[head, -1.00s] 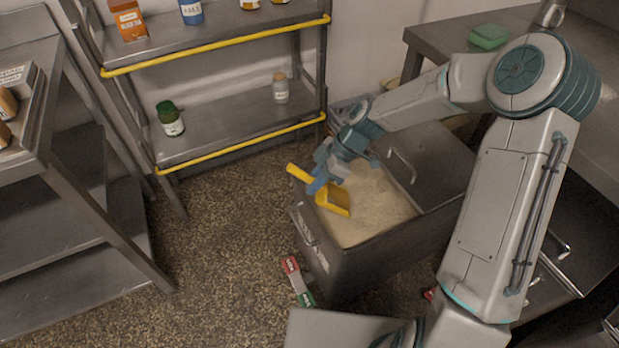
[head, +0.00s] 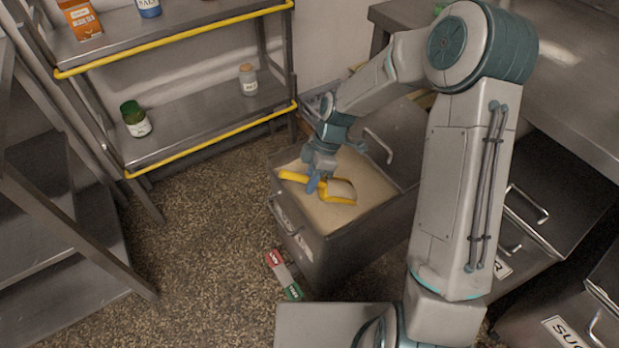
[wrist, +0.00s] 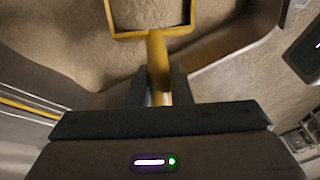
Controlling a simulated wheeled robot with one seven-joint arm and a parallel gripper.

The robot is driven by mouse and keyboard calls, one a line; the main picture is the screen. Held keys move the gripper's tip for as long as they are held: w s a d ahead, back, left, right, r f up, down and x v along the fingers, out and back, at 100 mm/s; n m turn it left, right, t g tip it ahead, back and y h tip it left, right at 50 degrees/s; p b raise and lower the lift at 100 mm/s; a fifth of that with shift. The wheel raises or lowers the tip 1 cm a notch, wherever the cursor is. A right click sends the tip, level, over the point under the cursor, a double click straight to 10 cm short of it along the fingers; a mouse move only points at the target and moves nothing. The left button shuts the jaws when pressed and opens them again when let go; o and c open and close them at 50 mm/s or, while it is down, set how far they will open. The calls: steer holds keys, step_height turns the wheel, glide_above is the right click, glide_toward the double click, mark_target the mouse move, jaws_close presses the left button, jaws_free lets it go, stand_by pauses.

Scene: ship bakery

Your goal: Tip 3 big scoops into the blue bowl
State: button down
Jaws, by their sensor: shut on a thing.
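My gripper (head: 317,182) is shut on the handle of a yellow scoop (head: 293,176) over the open bin (head: 345,244) of pale powder (head: 372,182). The scoop's pan points right and holds pale powder inside its yellow rim. I cannot tell whether the pan touches the powder in the bin. In the wrist view, the scoop's handle (wrist: 159,62) runs up from between my gripper's fingers (wrist: 158,88), and the pan's yellow rim is cut off at the top. No blue bowl shows in either view.
A steel shelf rack with yellow rails (head: 205,142) stands behind, holding a green-capped jar (head: 135,119) and a small jar (head: 248,80). A red-and-green box (head: 283,274) lies on the floor before the bin. A steel counter (head: 560,95) is at right. Floor at left centre is open.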

mark_target(297, 175)
steer(key=shift+a+h, duration=0.3)
steer(key=shift+s+a+r+h+p, duration=0.15)
steer(key=shift+a+r+h+p, duration=0.35)
steer(key=shift+a+r+h, duration=0.35)
steer(key=shift+a+r+p, duration=0.25)
steer(key=shift+r+p, duration=0.15)
steer(key=shift+r, duration=0.1)
steer(key=shift+a+r+p, duration=0.25)
steer(key=shift+r+p, duration=0.15)
steer(key=shift+r, duration=0.1)
steer(key=shift+h, duration=0.45)
steer(key=shift+s+a+r+p, duration=0.1)
steer(key=shift+a+r+p, duration=0.5)
steer(key=shift+r, duration=0.3)
steer(key=shift+a+r+p, duration=0.45)
steer(key=shift+r+p, duration=0.3)
steer(key=shift+r, duration=0.2)
steer(key=shift+s+a+r+p, duration=0.1)
steer(key=shift+a+r+p, duration=0.5)
steer(key=shift+r, duration=0.3)
steer(key=shift+d, duration=0.1)
